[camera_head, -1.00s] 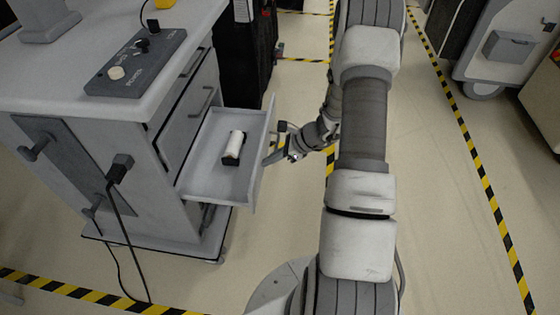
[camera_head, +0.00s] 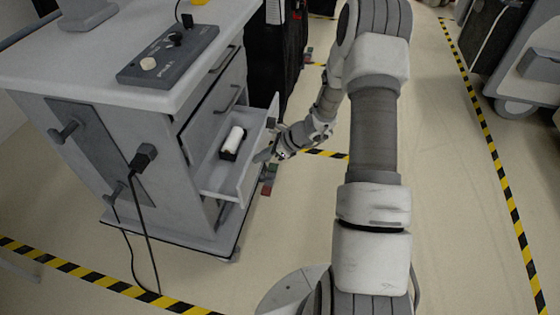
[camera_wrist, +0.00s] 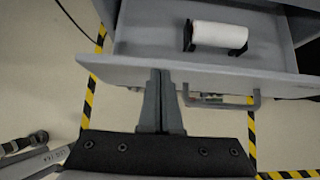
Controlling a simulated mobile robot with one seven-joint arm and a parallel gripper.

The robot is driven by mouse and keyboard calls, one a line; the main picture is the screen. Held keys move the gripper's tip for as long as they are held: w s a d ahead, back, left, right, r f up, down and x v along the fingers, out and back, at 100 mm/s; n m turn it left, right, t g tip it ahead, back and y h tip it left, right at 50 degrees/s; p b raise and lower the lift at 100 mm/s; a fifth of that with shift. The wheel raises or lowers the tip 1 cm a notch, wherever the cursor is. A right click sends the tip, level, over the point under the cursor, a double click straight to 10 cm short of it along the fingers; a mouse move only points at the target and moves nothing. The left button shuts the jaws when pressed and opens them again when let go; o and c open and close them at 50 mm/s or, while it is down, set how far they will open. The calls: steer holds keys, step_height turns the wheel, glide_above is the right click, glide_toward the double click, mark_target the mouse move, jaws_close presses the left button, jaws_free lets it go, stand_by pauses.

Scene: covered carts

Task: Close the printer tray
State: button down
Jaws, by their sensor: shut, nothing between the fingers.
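The printer tray (camera_head: 225,177) is a grey drawer pulled partly out of the cart's right side. In the wrist view its front panel (camera_wrist: 215,75) runs across the picture, with a handle below it at right. A white roll on a black holder (camera_head: 232,142) lies inside; it also shows in the wrist view (camera_wrist: 217,35). My gripper (camera_head: 265,156) is at the outer face of the tray's front panel. In the wrist view its shut fingers (camera_wrist: 160,75) reach the panel left of the handle and appear to touch it. Nothing is between the fingers.
The grey cart (camera_head: 110,95) carries a control box (camera_head: 168,55) on top. Two closed drawers sit above the tray. A black cable hangs on the cart's near side. A black cabinet (camera_head: 272,50) stands behind.

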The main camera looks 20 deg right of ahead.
steer(key=w+a, duration=0.7)
steer(key=a, duration=0.3)
steer(key=shift+a, duration=0.4)
steer(key=shift+w+a+r, duration=0.1)
steer(key=shift+w+r, duration=0.05)
